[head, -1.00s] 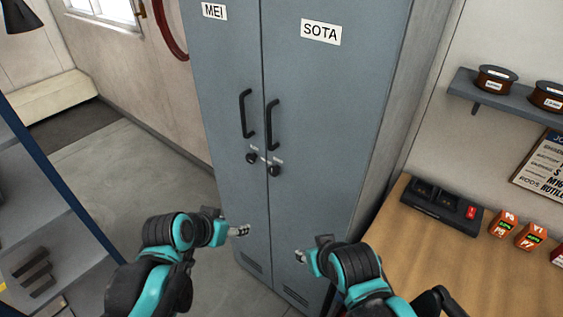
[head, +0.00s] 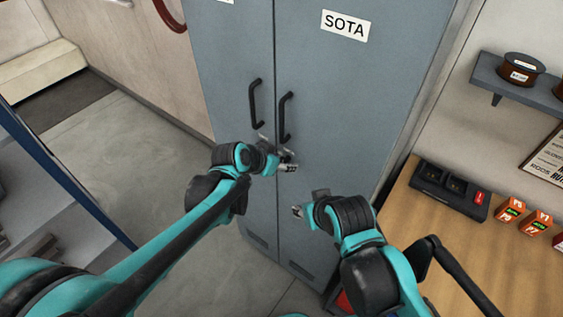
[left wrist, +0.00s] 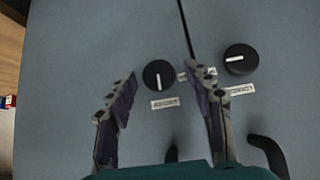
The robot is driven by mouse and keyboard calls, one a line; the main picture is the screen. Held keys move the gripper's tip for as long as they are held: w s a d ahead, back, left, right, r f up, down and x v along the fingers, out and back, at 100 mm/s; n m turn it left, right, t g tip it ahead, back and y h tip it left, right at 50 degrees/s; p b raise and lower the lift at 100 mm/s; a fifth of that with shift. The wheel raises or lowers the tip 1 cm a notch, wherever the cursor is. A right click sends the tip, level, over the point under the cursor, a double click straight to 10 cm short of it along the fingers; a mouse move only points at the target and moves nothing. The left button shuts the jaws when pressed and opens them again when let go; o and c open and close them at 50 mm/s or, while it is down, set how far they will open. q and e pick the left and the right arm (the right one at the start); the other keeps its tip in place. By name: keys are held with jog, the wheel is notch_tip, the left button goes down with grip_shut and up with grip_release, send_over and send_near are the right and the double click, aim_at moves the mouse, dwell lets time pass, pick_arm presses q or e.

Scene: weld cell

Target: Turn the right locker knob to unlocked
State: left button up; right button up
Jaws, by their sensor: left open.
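The right locker knob (left wrist: 158,75) is a round black knob with a white pointer line. In the left wrist view, which looks upside down, its line runs toward the lower picture edge, on the side of its label (left wrist: 165,104). The label's words are too small to read. My left gripper (head: 288,163) is open at the locker front, its fingers on either side of this knob in the wrist view. Contact cannot be told. In the head view my left gripper hides the knobs. My right gripper (head: 298,211) hangs lower, before the right locker door (head: 345,110).
The left locker knob (left wrist: 240,59) sits beside the right one, its line lying sideways. Two black handles, left (head: 255,104) and right (head: 286,117), stick out above the knobs. A wooden bench (head: 450,245) stands at right. Open floor (head: 130,155) lies left of the lockers.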

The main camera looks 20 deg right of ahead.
pick_arm(q)
jog(key=c, duration=1.1)
jog(key=shift+c, duration=0.2)
jog(key=shift+w+a+f+n+g+h+b, duration=0.15)
jog(key=shift+w+f+n+g+h+b, duration=0.1)
jog(key=shift+n+g+h+b, duration=1.4)
jog(key=shift+w+a+f+n+g+h+b, duration=0.15)
jog(key=shift+f+n+g+h+b, duration=0.15)
jog(key=shift+n+g+h+b, duration=1.4)
jog(key=shift+w+a+f+n+g+h+b, duration=0.2)
jog(key=shift+n+g+h+b, duration=0.35)
jog(key=shift+n+h+b, duration=1.25)
jog(key=shift+m+h+b, duration=0.35)
jog(key=shift+m+b, duration=0.2)
jog(key=shift+b, duration=0.4)
jog(key=o, duration=1.1)
